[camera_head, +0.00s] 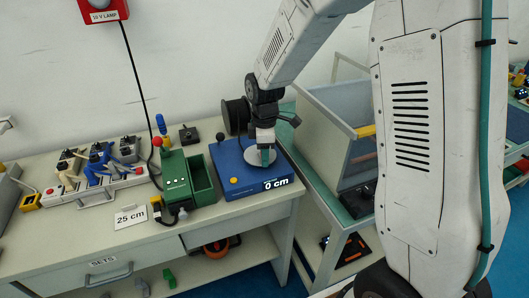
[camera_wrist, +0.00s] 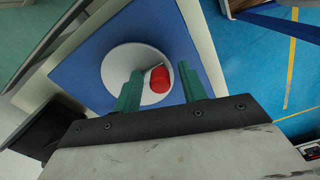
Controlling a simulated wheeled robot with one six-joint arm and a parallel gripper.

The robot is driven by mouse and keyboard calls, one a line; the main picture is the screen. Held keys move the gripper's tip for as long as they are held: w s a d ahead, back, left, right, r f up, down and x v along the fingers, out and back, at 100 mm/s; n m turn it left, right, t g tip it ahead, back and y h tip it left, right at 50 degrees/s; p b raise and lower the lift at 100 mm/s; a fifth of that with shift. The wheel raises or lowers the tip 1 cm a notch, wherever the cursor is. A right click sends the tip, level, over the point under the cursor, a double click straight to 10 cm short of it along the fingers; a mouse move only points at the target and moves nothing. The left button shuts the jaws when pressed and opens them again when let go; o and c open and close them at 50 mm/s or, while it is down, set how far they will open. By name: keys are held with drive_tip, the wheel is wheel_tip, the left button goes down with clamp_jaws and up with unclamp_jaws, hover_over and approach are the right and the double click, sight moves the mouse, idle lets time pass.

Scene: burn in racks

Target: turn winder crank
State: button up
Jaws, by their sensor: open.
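The winder is a blue box (camera_head: 232,176) on the bench, with a display reading 0 cm. Its pale round disc shows in the wrist view (camera_wrist: 118,62) and bears a red crank knob (camera_wrist: 160,79). My gripper (camera_head: 265,157) is above the disc, pointing down. In the wrist view my gripper (camera_wrist: 161,70) is open, and the red knob appears between its two green fingers. I cannot tell whether either finger touches the knob. In the head view my gripper hides the knob and part of the disc.
A black spool (camera_head: 236,117) stands behind the winder. A green box-shaped device (camera_head: 176,180) is to its left. A card reading 25 cm (camera_head: 130,216) lies near the bench front. A grey bin (camera_head: 325,125) on a cart stands to the right.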

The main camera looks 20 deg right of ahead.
clamp_jaws()
